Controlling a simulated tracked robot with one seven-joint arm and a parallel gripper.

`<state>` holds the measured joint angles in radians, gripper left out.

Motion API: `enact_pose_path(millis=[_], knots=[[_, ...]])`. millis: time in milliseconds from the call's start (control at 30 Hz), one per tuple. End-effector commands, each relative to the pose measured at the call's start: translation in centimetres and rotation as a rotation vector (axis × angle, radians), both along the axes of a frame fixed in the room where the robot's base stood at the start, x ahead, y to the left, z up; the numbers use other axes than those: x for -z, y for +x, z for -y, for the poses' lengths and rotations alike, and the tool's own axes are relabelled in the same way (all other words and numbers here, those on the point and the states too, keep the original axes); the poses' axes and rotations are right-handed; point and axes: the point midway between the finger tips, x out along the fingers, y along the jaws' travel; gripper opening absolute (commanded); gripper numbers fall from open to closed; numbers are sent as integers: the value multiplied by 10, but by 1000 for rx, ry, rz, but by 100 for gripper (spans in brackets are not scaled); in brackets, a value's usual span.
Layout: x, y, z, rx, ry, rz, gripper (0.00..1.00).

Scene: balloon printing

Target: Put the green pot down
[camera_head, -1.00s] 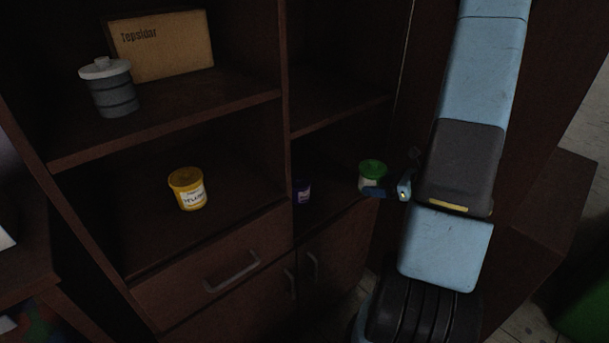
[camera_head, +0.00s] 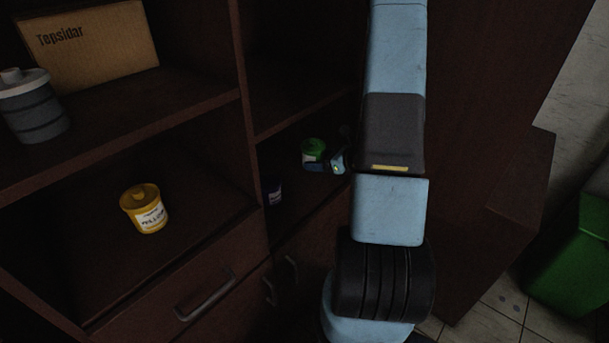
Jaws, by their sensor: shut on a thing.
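The green pot (camera_head: 313,147) has a green lid and a pale label. It is in the lower right compartment of the dark wooden shelf unit. My gripper (camera_head: 316,165) is shut on it, with a blue finger across its lower front. My arm's links hide most of the gripper's right side. The pot looks upright. I cannot tell whether its base touches the shelf board.
A purple pot (camera_head: 273,192) stands left of the green one, partly behind the upright divider. A yellow pot (camera_head: 144,209) stands in the left compartment. A grey canister (camera_head: 33,108) and a cardboard box (camera_head: 92,43) are above. A green bin (camera_head: 575,255) is at the right.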

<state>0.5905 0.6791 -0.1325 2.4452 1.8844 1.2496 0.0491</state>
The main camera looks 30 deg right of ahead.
Motion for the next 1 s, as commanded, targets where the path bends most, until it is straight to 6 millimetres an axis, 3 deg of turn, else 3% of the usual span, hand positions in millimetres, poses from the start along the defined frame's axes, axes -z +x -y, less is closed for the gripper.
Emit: enact_pose_path(millis=[200,400,633,1000], knots=[[33,24,-11,-3,2,-3,37],[50,38,-16,0,1,0,37],[59,45,-19,-1,0,0,37],[90,46,-19,1,0,1,37]])
